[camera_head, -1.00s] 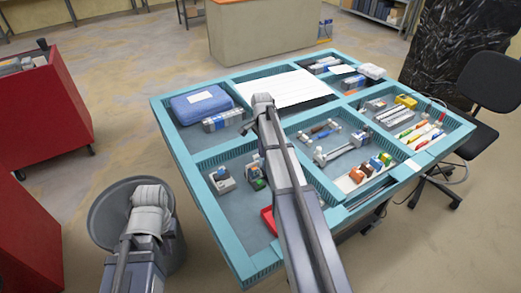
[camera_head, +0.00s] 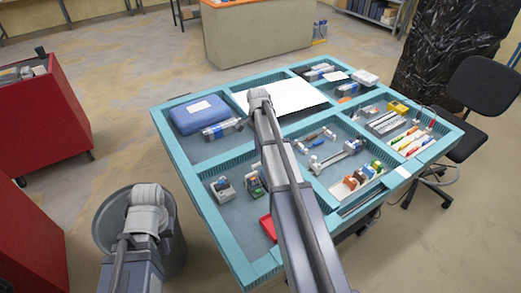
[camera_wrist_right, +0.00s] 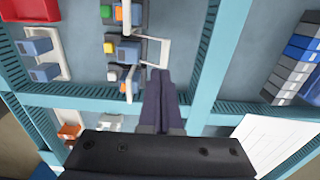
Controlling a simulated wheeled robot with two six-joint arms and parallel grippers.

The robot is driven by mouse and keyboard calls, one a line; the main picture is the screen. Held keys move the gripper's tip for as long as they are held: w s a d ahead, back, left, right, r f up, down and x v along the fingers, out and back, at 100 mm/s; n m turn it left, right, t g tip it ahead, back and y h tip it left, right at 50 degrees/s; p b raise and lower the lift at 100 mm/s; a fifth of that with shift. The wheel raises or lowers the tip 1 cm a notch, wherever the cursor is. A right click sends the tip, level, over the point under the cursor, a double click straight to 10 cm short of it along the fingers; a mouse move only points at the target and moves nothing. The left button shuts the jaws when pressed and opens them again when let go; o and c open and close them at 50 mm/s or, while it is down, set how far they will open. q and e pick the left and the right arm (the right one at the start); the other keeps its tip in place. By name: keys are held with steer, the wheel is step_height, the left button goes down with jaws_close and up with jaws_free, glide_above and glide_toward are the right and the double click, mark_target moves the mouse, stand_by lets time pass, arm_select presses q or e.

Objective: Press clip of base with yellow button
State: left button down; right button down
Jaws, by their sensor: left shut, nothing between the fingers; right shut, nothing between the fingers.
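In the right wrist view, a base with coloured buttons (camera_wrist_right: 110,48) and blue blocks lies in a tray compartment. In the head view this base (camera_head: 255,182) is in the front left compartment, partly beside my right arm. My left gripper (camera_head: 148,195) is shut, low at the left, away from the table; its fingertips are hard to make out.
A second base (camera_head: 222,188) with blue blocks stands to the left, and a red tray (camera_head: 268,228) lies in front. Blue dividers (camera_head: 225,153) part the table into compartments. Other compartments hold a blue case (camera_head: 198,112), white sheets and several small parts.

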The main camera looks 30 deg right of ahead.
steer(key=w+r+p, duration=0.1)
steer(key=r, duration=0.1)
steer(key=w+r+p, duration=0.1)
steer(key=w+r, duration=0.1)
steer(key=shift+w+a+p, duration=0.15)
steer(key=shift+p, duration=0.25)
